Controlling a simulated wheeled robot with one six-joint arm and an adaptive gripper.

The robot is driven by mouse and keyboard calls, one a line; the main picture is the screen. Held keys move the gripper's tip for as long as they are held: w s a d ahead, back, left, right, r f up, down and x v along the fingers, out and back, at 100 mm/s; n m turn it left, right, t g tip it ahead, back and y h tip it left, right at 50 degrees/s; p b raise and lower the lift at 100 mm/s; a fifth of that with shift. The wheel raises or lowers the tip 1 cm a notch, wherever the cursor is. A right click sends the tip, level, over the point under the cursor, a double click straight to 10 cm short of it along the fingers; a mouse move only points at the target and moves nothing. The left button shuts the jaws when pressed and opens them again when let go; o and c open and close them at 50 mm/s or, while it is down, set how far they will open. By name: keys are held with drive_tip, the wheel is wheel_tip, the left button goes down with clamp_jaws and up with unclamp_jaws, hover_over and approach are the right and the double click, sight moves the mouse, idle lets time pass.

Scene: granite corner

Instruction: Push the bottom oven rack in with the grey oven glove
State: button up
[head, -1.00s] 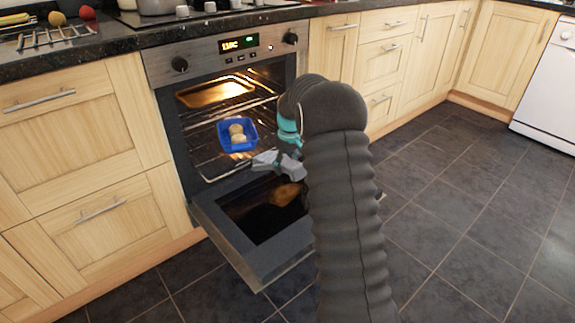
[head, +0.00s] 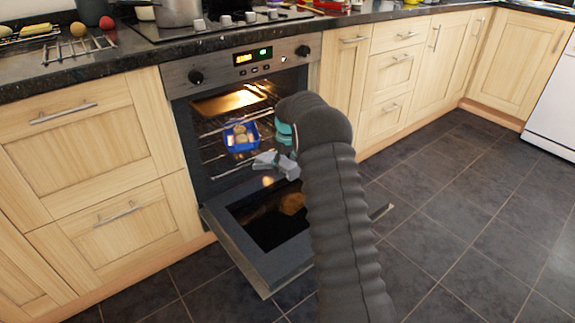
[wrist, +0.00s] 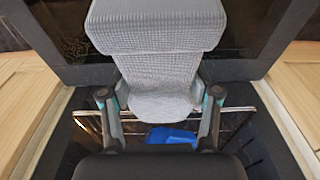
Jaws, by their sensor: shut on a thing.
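The oven (head: 250,60) has its door (head: 240,255) folded down. The bottom oven rack (head: 212,172) is inside the lit oven and carries a blue dish (head: 242,147) with round pale food in it. My gripper (head: 286,146) is shut on the grey oven glove (head: 268,160), which is at the oven opening in front of the rack. In the wrist view the glove (wrist: 160,60) lies between the two fingers, with part of the blue dish (wrist: 171,136) below it. The glove hides part of the rack's front; I cannot tell whether they touch.
A shallow tray (head: 228,100) sits higher in the oven. The open door juts out over the dark tiled floor (head: 440,200). Wooden cupboards (head: 120,215) flank the oven. A pot (head: 178,12) stands on the hob above. Floor to the right is clear.

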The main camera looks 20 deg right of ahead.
sight(273, 158)
drive_tip(key=shift+w, duration=0.1)
drive_tip(key=shift+w+a+p, duration=0.25)
drive_tip(key=shift+w, duration=0.3)
drive_tip(key=shift+w+a+p, duration=0.2)
drive_tip(key=shift+w, duration=0.35)
drive_tip(key=shift+w+a, duration=0.35)
drive_tip(key=shift+w, duration=0.55)
drive_tip(key=shift+w+a, duration=0.3)
drive_tip(key=shift+w, duration=0.6)
drive_tip(key=shift+w+a, duration=0.1)
drive_tip(key=shift+w, duration=0.2)
drive_tip(key=shift+r, duration=0.1)
drive_tip(key=shift+s+d+b, duration=0.2)
drive_tip(key=shift+s+b, duration=0.4)
drive_tip(key=shift+b, duration=0.5)
drive_tip(key=shift+s+d+b, duration=0.3)
drive_tip(key=shift+s+b, duration=0.4)
drive_tip(key=shift+s, duration=0.1)
drive_tip(key=shift+s+d+b, duration=0.3)
drive_tip(key=shift+s+b, duration=0.35)
drive_tip(key=shift+s, duration=0.3)
